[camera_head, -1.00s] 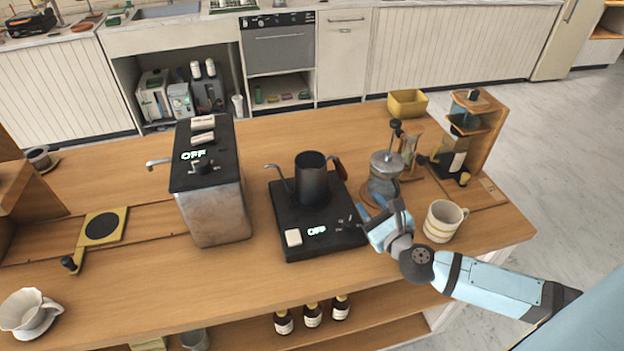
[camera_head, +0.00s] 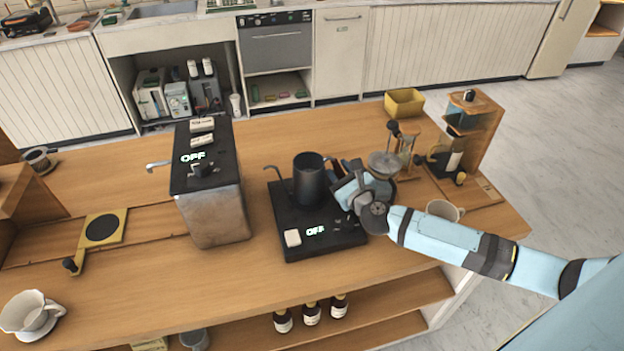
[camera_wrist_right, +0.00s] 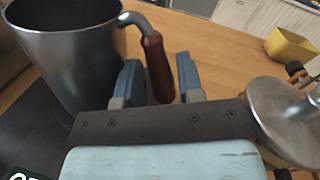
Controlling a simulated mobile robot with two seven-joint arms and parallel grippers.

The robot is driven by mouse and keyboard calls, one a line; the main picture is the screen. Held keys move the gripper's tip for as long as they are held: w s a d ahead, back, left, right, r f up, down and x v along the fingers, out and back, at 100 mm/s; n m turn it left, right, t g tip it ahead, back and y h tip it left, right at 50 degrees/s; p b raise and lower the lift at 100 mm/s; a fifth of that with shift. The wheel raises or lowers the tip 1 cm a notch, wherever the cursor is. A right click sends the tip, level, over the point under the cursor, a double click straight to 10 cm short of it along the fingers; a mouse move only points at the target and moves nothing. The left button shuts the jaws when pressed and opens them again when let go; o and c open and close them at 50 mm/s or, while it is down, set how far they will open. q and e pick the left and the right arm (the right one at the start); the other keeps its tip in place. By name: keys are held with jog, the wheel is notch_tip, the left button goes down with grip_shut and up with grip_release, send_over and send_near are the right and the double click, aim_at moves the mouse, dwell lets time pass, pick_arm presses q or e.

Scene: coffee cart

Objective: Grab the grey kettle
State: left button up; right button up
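The grey kettle (camera_head: 310,180) stands upright on the black heating base (camera_head: 290,233), with its thin spout toward the left. In the right wrist view the kettle body (camera_wrist_right: 75,55) is at the upper left, and its brown handle (camera_wrist_right: 157,68) points toward my gripper. My right gripper (camera_head: 345,180) is at the handle side of the kettle. In the right wrist view its two blue fingers (camera_wrist_right: 160,82) are apart, with the handle between them and a gap visible on the right side. My left gripper is not in view.
A metal grinder (camera_wrist_right: 285,115) is close on the right of my gripper. A striped mug (camera_head: 445,210) stands at the right, partly behind my arm. A metal boiler box (camera_head: 215,205) stands left of the base. A yellow bin (camera_head: 405,104) is at the back edge.

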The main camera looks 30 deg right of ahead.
jog(key=shift+w, duration=0.45)
grip_shut()
jog(key=shift+r, duration=0.1)
jog(key=shift+r, duration=0.15)
